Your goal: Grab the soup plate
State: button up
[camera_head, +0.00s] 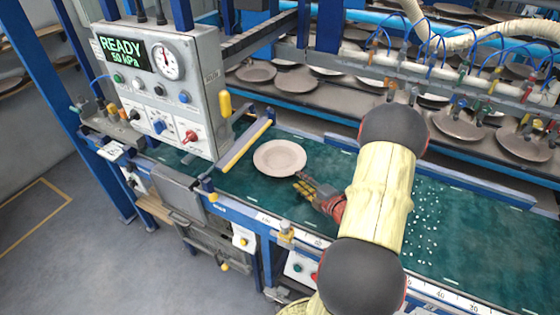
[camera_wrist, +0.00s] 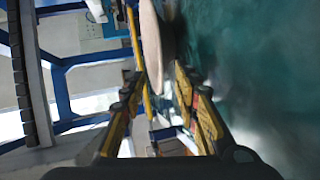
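The soup plate (camera_head: 280,158) is pale beige and round, with a wide rim. It lies on the green belt near the control box in the head view. My gripper (camera_head: 304,184) is low over the belt at the plate's lower right edge. In the wrist view the plate (camera_wrist: 152,45) shows nearly edge-on, ahead of my gripper (camera_wrist: 160,80). The yellow-padded fingers are spread apart, with the near end of the plate between or just beyond their tips. Whether either finger touches the plate I cannot tell.
The green belt (camera_head: 464,225) is clear to the right except for white specks. A control box (camera_head: 160,85) reading "READY 50 kPa" stands left of the plate. A yellow-edged bar (camera_head: 246,145) crosses the belt beside it. Other plates (camera_head: 297,80) sit on dark racks behind.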

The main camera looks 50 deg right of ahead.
aim_at(291, 172)
jog(key=x, duration=0.2)
jog(key=b+x, duration=0.1)
jog(key=x, duration=0.2)
jog(key=b+x, duration=0.1)
jog(key=x, duration=0.1)
jog(key=shift+w+d+f, duration=0.15)
jog(key=shift+d+f, duration=0.1)
jog(key=shift+d, duration=0.1)
jog(key=c, duration=0.8)
grip_shut()
jog(key=shift+r, duration=0.1)
